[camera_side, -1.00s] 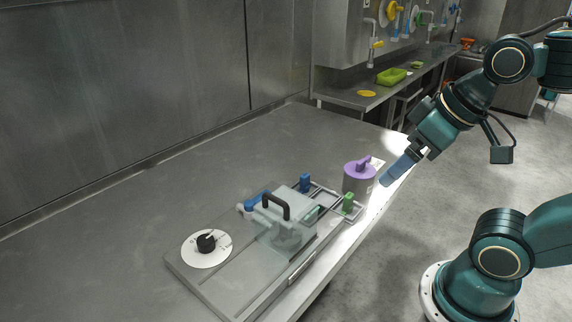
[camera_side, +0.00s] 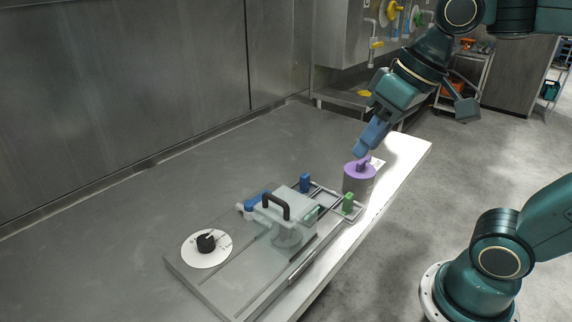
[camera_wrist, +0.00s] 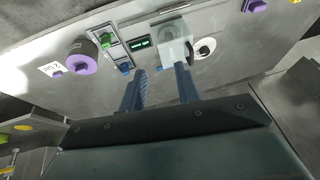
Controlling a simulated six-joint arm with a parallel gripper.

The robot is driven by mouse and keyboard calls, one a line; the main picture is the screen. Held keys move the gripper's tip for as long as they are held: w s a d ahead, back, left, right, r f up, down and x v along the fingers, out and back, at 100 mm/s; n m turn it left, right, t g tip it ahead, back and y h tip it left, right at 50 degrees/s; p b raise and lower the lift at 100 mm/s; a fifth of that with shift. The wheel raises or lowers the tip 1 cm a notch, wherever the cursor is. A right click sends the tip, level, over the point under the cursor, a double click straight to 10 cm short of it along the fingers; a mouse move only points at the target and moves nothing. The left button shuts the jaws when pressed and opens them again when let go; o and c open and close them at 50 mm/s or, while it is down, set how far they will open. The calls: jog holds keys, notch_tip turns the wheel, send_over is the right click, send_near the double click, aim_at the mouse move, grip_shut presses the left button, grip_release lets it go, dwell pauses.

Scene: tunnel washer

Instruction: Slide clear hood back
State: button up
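The clear hood (camera_side: 286,226) is a see-through box with a black arched handle (camera_side: 277,200) on top. It sits on the grey base plate of the washer (camera_side: 222,282), toward the middle, and also shows in the wrist view (camera_wrist: 174,38). My gripper (camera_side: 361,150) is above and behind the purple-lidded canister in the side view, well apart from the hood. In the wrist view its two blue fingers (camera_wrist: 160,80) stand apart with nothing between them, so it is open and empty.
A canister with a purple lid (camera_side: 359,171) stands at the rail end. A blue post (camera_side: 305,182) and a green post (camera_side: 348,202) flank the rails. A black knob on a white dial (camera_side: 207,243) is at the near left. The table behind is clear.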

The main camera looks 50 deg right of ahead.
jog(key=w+a+r+g, duration=0.3)
jog(key=w+a+g, duration=0.1)
jog(key=w, duration=0.8)
jog(key=shift+w+a+y, duration=0.3)
jog(key=shift+w+a, duration=0.1)
jog(key=shift+a, duration=0.3)
jog(key=shift+a+f, duration=0.1)
jog(key=shift+f, duration=0.05)
send_over(277, 210)
jog(key=shift+f, duration=6.6)
grip_shut()
